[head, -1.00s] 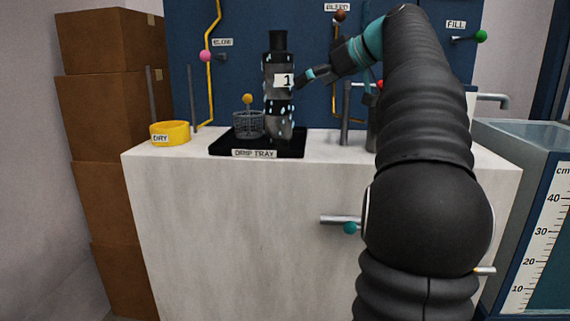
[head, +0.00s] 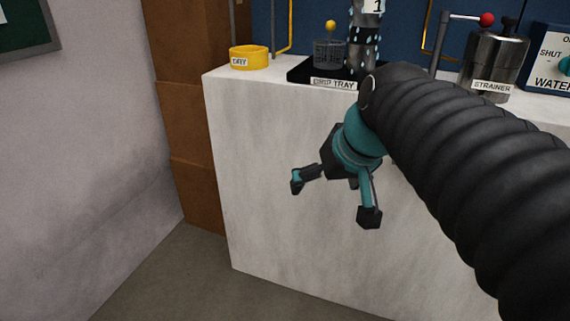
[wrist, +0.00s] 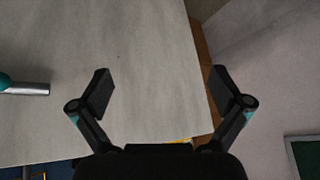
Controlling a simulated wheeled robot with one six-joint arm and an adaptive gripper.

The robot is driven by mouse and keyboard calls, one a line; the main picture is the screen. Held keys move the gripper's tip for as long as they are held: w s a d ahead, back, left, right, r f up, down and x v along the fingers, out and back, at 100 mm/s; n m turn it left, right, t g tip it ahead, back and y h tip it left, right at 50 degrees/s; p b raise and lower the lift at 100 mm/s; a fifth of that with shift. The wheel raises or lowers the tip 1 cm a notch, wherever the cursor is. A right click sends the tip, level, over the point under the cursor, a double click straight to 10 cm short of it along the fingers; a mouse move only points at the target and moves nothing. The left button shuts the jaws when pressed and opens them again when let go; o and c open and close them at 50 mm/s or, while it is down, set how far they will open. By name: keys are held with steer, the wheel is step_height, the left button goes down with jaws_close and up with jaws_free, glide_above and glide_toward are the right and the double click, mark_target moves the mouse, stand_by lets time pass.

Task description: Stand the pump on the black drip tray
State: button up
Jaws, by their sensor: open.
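The pump (head: 363,45), a dark cylinder with light blue drops and a white label reading 1, stands upright on the black drip tray (head: 298,74) in the head view. Its top is cut off by the frame edge. The tray lies on the white counter, with a DRIP TRAY label on its front. My gripper (head: 332,200) is open and empty, in front of the counter's face and below the tray, apart from the pump. In the wrist view my gripper (wrist: 161,88) shows spread fingers with nothing between them; the pump is not visible there.
A grey mesh basket (head: 328,54) with a yellow ball above it stands beside the pump. A yellow DRY ring (head: 250,58) is at the counter's left end. A metal strainer (head: 494,62) stands to the right. Floor left of the counter is clear.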

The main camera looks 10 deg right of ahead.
steer(key=s+a+f+h, duration=0.1)
steer(key=s+f, duration=0.7)
steer(key=f, duration=0.3)
steer(key=shift+s+a+g, duration=0.3)
steer(key=shift+s+a, duration=0.05)
steer(key=shift+r+p, duration=1.1)
